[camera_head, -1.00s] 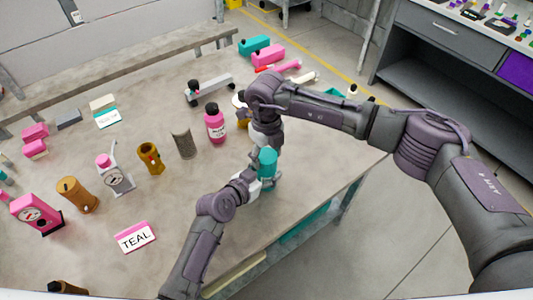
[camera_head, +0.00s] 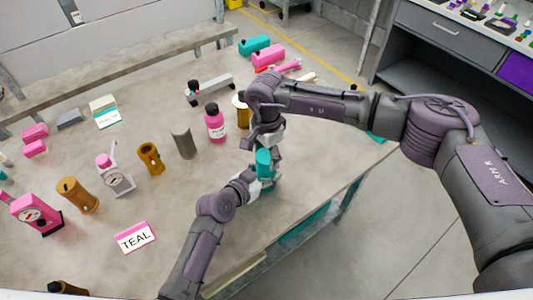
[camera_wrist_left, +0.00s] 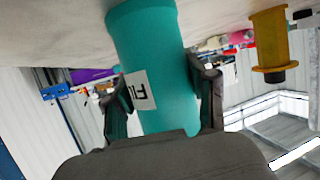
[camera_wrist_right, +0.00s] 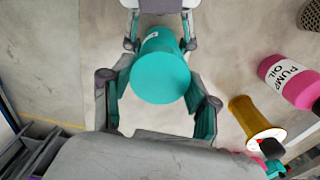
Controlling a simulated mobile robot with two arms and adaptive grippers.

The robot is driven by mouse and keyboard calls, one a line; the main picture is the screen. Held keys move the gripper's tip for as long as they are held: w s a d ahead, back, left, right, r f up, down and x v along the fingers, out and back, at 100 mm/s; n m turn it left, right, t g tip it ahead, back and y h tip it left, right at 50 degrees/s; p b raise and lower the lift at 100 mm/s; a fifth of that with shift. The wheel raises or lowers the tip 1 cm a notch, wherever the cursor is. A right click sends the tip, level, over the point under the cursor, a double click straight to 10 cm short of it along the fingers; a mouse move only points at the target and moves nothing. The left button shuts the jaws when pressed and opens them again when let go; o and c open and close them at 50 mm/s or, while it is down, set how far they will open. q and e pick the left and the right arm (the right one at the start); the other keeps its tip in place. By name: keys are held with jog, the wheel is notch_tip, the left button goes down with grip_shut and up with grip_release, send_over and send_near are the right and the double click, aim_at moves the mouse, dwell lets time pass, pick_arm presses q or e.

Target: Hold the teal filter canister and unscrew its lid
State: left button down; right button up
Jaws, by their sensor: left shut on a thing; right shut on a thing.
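The teal filter canister (camera_head: 264,161) stands upright at the right part of the table in the head view. My left gripper (camera_head: 262,180) is shut around its body from the near side. In the left wrist view the canister (camera_wrist_left: 155,50) lies between the fingers, with a white label showing a dark letter. My right gripper (camera_head: 266,145) is above it, pointing down, shut on the lid. In the right wrist view the round teal lid (camera_wrist_right: 160,80) sits between its fingers. The seam between lid and body is hidden.
A pink bottle (camera_head: 214,124), a dark grey cylinder (camera_head: 183,142) and a brass-coloured spool (camera_head: 241,110) stand left of the canister. Bare table (camera_head: 205,215) lies between the sign and my left arm.

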aim_at(267, 155)
pick_arm(q)
jog(key=shift+f, duration=0.15)
pick_arm(e)
jog(key=shift+r, duration=0.25)
pick_arm(q)
jog(key=shift+s, duration=0.1)
pick_arm(e)
jog(key=shift+r, duration=0.85)
jog(key=shift+r, duration=2.05)
pick_arm(q)
jog(key=shift+c, duration=1.3)
grip_release()
jog(key=shift+a, duration=0.1)
jog(key=v, duration=1.2)
